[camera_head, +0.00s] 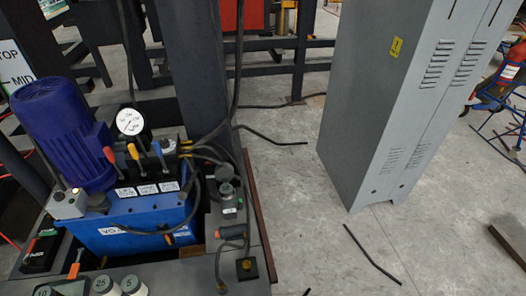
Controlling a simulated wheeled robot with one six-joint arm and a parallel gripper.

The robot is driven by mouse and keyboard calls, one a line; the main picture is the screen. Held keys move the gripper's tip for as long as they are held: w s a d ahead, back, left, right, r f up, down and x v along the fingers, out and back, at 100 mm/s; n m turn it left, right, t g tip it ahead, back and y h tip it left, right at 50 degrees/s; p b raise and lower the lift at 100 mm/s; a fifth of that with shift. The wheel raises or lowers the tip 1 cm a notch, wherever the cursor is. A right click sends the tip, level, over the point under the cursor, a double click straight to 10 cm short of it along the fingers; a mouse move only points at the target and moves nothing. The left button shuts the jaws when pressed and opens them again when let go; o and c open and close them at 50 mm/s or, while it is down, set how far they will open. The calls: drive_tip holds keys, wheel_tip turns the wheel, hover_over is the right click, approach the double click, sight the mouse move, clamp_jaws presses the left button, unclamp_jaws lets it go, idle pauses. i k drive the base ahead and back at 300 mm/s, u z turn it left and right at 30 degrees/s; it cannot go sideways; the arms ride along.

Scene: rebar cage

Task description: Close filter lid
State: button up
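I cannot tell for sure which part is the filter lid. My gripper is not in view.
On the tank are a blue motor (58,125), a pressure gauge (130,121) and several coloured levers. A grey cabinet (385,110) stands at right. Bare concrete floor (300,225) lies between, with loose dark rods.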

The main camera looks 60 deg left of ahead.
sight(225, 173)
drive_tip(key=u, duration=0.15)
drive_tip(key=i, duration=1)
drive_tip(key=u, duration=1.15)
drive_tip(key=i, duration=0.75)
drive_tip(key=u, duration=1.15)
drive_tip(key=i, duration=0.2)
drive_tip(key=u, duration=0.1)
